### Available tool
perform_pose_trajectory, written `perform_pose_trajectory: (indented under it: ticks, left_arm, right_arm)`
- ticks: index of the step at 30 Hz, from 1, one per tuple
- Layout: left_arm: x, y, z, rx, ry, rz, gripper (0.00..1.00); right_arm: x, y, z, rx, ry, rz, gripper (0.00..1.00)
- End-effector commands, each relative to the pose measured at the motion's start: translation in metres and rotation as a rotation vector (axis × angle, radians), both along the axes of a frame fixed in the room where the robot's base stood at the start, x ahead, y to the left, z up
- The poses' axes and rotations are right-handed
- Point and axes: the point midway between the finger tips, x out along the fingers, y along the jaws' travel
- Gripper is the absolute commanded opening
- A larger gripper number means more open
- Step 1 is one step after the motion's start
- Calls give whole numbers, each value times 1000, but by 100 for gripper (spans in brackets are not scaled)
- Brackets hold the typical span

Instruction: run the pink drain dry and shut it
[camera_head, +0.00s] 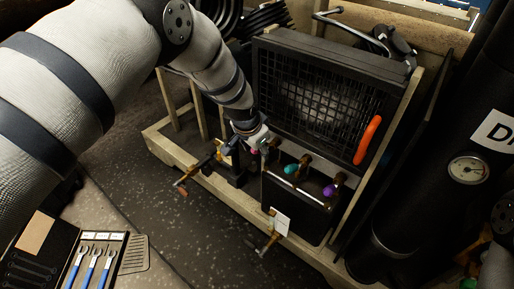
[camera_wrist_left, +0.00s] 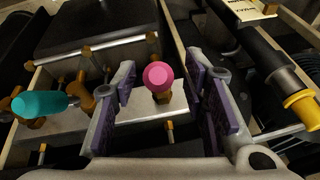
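The pink drain knob (camera_wrist_left: 159,76) shows in the left wrist view on a brass fitting above a pale metal plate. My left gripper (camera_wrist_left: 160,68) is open, with one purple-padded finger on each side of the knob and a visible gap on both sides. In the head view my left gripper (camera_head: 262,139) is at the left end of the row of drains, and its fingers largely hide the pink knob. My right gripper does not show clearly in either view.
A teal knob (camera_head: 291,169) and a purple knob (camera_head: 329,190) stand right of the gripper. Behind them are a black grille (camera_head: 325,95) and an orange handle (camera_head: 367,140). A black tank with a gauge (camera_head: 468,170) stands at right. Blue-handled wrenches (camera_head: 92,262) lie lower left.

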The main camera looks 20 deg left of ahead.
Motion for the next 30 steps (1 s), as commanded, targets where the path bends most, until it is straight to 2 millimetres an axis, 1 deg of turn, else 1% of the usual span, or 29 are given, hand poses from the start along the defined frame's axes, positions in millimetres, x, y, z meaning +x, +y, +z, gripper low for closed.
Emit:
perform_pose_trajectory:
  ticks: [2, 5, 8, 12, 15, 18, 21, 30]
  left_arm:
    - [-1, 0, 0, 0, 1, 0, 40]
    - [-4, 0, 11, 0, -1, 0, 40]
    - [-12, 1, 35, 0, -2, 0, 40]
    - [-28, 2, 71, 0, -3, 1, 40]
    - [-36, 3, 91, 0, -2, 0, 40]
    - [-42, 3, 104, 0, -1, 0, 40]
    - [-45, 3, 110, 0, 0, 0, 40]
    - [-45, 3, 111, 0, 1, 0, 40]
  right_arm:
    - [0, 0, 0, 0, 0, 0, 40]
    - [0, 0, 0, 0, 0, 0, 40]
    - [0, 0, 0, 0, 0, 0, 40]
    - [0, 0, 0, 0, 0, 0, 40]
    - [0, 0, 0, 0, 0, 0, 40]
    - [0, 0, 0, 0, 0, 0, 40]
    - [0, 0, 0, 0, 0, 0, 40]
    - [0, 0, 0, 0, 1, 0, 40]
